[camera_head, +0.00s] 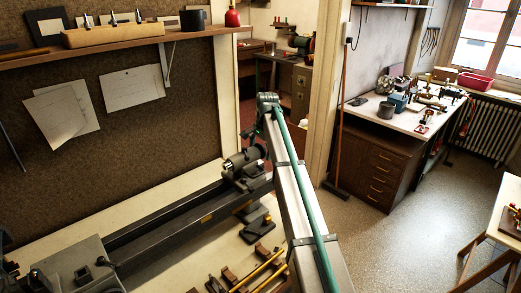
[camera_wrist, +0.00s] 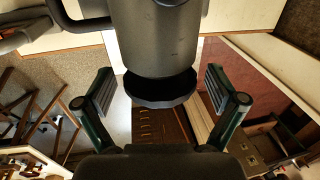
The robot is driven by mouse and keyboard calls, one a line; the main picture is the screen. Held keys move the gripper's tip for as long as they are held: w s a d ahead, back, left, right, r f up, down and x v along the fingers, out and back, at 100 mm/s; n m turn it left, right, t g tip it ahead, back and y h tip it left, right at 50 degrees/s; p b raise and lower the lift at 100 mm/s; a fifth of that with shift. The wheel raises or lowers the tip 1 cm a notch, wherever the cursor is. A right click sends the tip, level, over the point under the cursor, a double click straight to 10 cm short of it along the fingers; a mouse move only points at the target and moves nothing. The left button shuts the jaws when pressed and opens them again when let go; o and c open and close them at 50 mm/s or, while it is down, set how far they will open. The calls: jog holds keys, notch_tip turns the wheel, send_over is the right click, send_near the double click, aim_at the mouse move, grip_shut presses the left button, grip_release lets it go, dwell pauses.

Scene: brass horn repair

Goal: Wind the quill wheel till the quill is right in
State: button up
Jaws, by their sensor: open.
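The lathe's tailstock (camera_head: 243,163) sits on the dark bed in the camera_head view. My arm crosses in front of its right side, so I cannot make out the quill wheel or quill there. In the camera_wrist view a large grey cylinder, which looks like the tailstock body (camera_wrist: 158,38), comes down from the top. A black round disc (camera_wrist: 160,92), perhaps the quill wheel, is at its near end. My gripper (camera_wrist: 160,83) is open, with one finger on each side of the disc and visible gaps on both sides. How far the quill is out is hidden.
The lathe bed (camera_head: 160,222) runs left to the headstock (camera_head: 75,265). Wooden-handled tools (camera_head: 262,270) lie on the bench in front. A wall shelf (camera_head: 110,43) is above. A curved dark bar (camera_wrist: 68,20) stands near the cylinder in the camera_wrist view. The floor at right is open.

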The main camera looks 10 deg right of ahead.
jog(key=c, duration=1.1)
jog(key=shift+c, duration=0.2)
jog(key=shift+s+f+b, duration=0.1)
jog(key=shift+f+b, duration=0.05)
jog(key=shift+b, duration=0.35)
